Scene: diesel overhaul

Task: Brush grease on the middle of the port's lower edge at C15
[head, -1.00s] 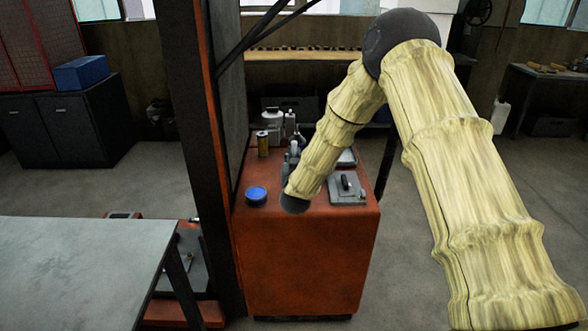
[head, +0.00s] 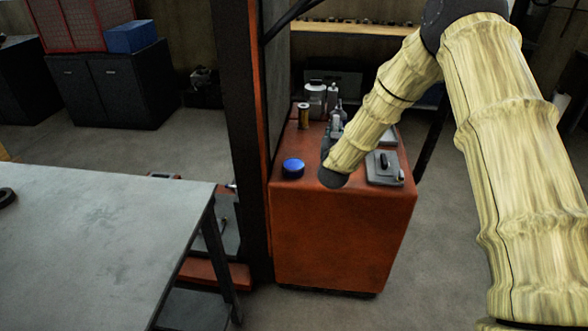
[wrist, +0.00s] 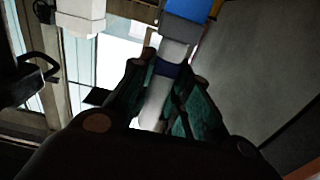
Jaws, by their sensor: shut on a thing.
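In the wrist view my gripper (wrist: 168,88) is shut on a pale, slim handle (wrist: 174,52) with a dark blue band. A grey collar and a blue end (wrist: 190,9) show at the top of the picture. It looks like the brush, but no bristles can be made out. In the head view my forearm hangs over the orange cabinet and hides most of the gripper and the held thing. No port and no C15 mark can be made out in either view. A round blue-lidded tin (head: 293,168) stands on the cabinet, left of my wrist.
The orange cabinet (head: 340,240) also carries a yellowish can (head: 304,116), bottles (head: 316,98) and a grey plate with a black handle (head: 384,167). A dark post (head: 246,140) rises on its left. A grey table (head: 90,240) fills the lower left.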

